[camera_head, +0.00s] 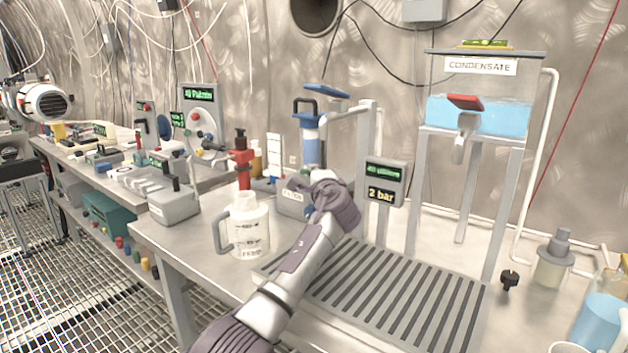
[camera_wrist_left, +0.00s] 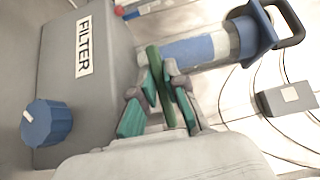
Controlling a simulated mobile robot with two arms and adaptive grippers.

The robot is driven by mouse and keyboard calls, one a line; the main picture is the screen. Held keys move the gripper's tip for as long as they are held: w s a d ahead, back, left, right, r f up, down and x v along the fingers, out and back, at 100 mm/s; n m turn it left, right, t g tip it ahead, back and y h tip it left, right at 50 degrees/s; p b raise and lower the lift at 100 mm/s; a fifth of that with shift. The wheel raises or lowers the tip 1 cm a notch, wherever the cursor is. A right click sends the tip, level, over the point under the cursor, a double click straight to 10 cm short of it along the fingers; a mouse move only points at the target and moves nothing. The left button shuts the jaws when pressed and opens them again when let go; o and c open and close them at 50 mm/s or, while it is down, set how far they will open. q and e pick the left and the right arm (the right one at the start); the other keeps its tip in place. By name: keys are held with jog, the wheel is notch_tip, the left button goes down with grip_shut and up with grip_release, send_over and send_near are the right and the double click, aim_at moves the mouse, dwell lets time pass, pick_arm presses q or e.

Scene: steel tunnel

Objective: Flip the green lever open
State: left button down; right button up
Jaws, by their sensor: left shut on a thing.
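The green lever (camera_wrist_left: 154,62) is a narrow dark green bar in the left wrist view, beside the grey box labelled FILTER (camera_wrist_left: 112,85). My left gripper (camera_wrist_left: 158,72) has its teal-padded fingers on either side of the lever and is shut on it. In the head view my left gripper (camera_head: 330,195) reaches over the bench at the FILTER box (camera_head: 291,208), in front of a blue-and-clear cylinder (camera_head: 310,148). The gripper hides the lever there. My right gripper is not in view.
A white jug (camera_head: 248,228) stands left of my left forearm. A slatted drain grate (camera_head: 400,300) lies to its right. A display post reading 2 bar (camera_head: 385,182) stands close right of the gripper. The CONDENSATE tank (camera_head: 480,110) is further right. A blue knob (camera_wrist_left: 48,122) is on the FILTER box.

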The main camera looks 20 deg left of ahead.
pick_arm(q)
jog(key=shift+s+d+f+n+g+y+b, duration=0.15)
jog(key=shift+n+g+y+b, duration=0.1)
jog(key=shift+n+g+y, duration=0.35)
jog(key=shift+s+r+n+g+y+b, duration=0.1)
jog(key=shift+s+n+g+y+b, duration=0.2)
jog(key=shift+y, duration=0.4)
jog(key=shift+w, duration=0.1)
jog(key=shift+n, duration=0.3)
jog(key=shift+f, duration=0.1)
jog(key=c, duration=1.5)
grip_release()
